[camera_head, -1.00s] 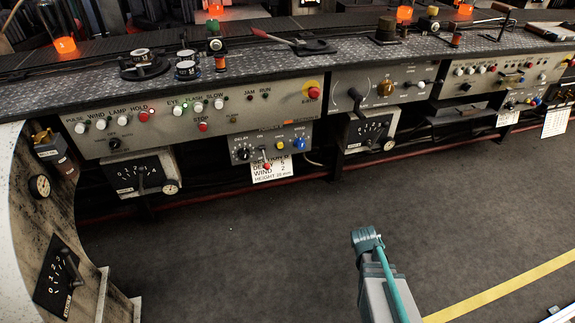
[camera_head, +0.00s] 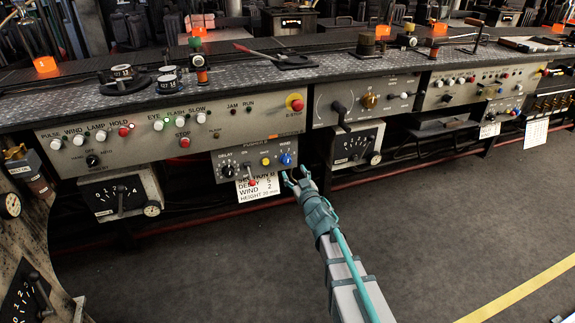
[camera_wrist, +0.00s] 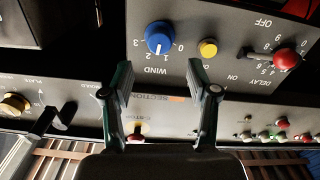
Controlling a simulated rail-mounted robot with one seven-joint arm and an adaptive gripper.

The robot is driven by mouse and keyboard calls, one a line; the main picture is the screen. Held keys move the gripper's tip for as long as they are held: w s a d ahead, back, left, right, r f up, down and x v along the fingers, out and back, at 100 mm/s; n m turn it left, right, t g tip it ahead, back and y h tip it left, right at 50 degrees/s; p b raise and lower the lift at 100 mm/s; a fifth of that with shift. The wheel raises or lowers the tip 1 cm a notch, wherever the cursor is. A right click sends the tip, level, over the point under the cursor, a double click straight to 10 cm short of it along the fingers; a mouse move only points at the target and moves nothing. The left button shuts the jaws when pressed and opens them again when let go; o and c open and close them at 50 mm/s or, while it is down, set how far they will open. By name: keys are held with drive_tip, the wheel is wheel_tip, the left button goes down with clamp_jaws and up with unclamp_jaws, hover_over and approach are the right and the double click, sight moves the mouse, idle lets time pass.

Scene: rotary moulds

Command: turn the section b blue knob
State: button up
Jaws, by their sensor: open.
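The blue knob (camera_head: 286,159) is at the right end of the small grey section B panel (camera_head: 232,170), under the main console. In the wrist view the blue knob (camera_wrist: 159,38) is marked WIND, with a white pointer line and a numbered scale around it. My gripper (camera_head: 296,177) is open and empty, just below and in front of the knob. Nothing touches the knob.
A yellow button (camera_head: 265,161) sits left of the knob, and a red-tipped lever (camera_head: 252,183) farther left. A white label card (camera_head: 260,188) hangs below the panel. A crank handle (camera_head: 347,108) juts out at the right. The floor in front is clear.

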sight(288, 162)
drive_tip(key=b+x, duration=0.1)
drive_tip(key=x, duration=0.6)
drive_tip(key=shift+w, duration=0.2)
clamp_jaws()
